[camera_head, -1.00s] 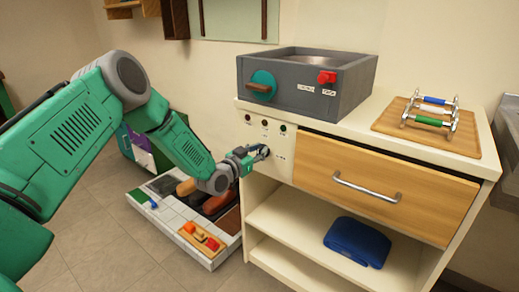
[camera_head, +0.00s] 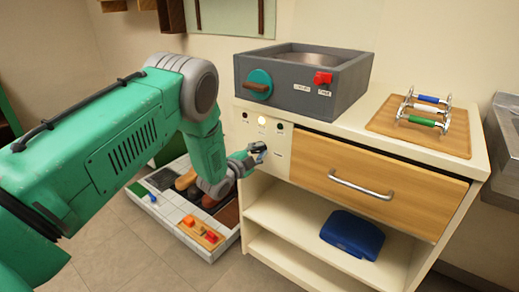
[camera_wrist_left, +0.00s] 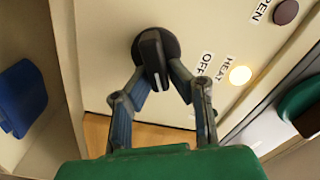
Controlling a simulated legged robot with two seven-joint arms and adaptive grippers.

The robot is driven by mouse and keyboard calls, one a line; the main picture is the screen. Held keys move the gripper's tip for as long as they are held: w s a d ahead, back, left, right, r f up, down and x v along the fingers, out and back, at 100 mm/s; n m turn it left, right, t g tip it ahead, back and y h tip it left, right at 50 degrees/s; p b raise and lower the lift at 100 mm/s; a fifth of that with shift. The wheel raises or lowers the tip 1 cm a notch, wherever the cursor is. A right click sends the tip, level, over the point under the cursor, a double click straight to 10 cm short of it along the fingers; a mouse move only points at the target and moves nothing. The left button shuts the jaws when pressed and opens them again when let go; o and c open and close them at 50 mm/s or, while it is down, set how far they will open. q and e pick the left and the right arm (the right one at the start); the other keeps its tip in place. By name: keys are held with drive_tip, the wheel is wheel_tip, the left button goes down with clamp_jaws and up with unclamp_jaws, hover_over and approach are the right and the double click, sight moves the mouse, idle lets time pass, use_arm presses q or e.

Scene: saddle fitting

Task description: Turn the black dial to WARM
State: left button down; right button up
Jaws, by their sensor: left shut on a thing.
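The black dial (camera_wrist_left: 150,42) is on the cream front panel (camera_wrist_left: 98,70) of the cabinet. In the wrist view its raised grip runs almost straight up and down the picture. My left gripper (camera_wrist_left: 158,72) is shut on this grip, with one finger at each side. In the head view the left gripper (camera_head: 256,151) is at the panel and mostly hides the dial. OFF and HEAT labels show right of the dial in the wrist view. I cannot read a WARM label. A lamp (camera_wrist_left: 240,75) beside HEAT glows; it also shows lit in the head view (camera_head: 262,121). My right gripper is not in view.
A grey box (camera_head: 315,105) with a teal dial and red knob stands on the countertop above. A wooden drawer (camera_head: 420,190) with a metal handle is right of the panel. A blue folded item (camera_head: 352,235) lies on the shelf below. A tray (camera_head: 190,238) lies on the floor.

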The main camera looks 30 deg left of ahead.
use_arm(q)
drive_tip(key=m, duration=0.2)
drive_tip(key=f+m, duration=0.1)
drive_tip(key=m, duration=0.2)
drive_tip(key=shift+s+d+f+m, duration=0.1)
drive_tip(key=shift+d+f+m, duration=0.1)
drive_tip(key=shift+m, duration=0.1)
drive_tip(key=shift+f, duration=0.1)
idle(0.4)
drive_tip(key=c, duration=1.5)
unclamp_jaws()
drive_tip(key=shift+c, duration=0.2)
drive_tip(key=shift+s+r, duration=0.15)
drive_tip(key=shift+r, duration=0.05)
drive_tip(key=s+a, duration=0.1)
drive_tip(key=s, duration=1)
drive_tip(key=shift+s+f, duration=0.15)
drive_tip(key=shift+s, duration=0.15)
